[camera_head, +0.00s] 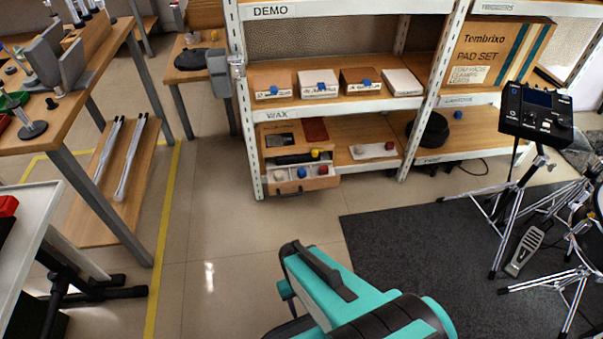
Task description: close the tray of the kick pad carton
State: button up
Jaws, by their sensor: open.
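A tan carton (267,149) stands on the lower shelf bay under the WAX label. Its tray (320,183) is pulled out at the front and sticks out past the shelf edge. The tray front has a dark handle. Small white and red items and a yellow one show in or just above the tray. I cannot read any name on this carton. My teal and black arm rises from the bottom middle, on the floor side of the shelf and apart from the tray. My gripper does not show; the arm's visible part has no fingers in sight.
Several small boxes with blue knobs (320,83) line the shelf above. A Tembrixo pad set carton (498,54) stands right. A drum kit (545,200) on a dark mat (420,250) fills the right. Workbenches (100,60) stand left. Bare floor (230,240) lies before the tray.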

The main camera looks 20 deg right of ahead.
aim_at(289, 164)
jog(key=u, duration=0.2)
jog(key=k, duration=0.7)
jog(key=u, duration=0.5)
jog(key=k, duration=0.65)
jog(key=u, duration=0.45)
jog(key=i, duration=1.7)
jog(key=z, duration=0.45)
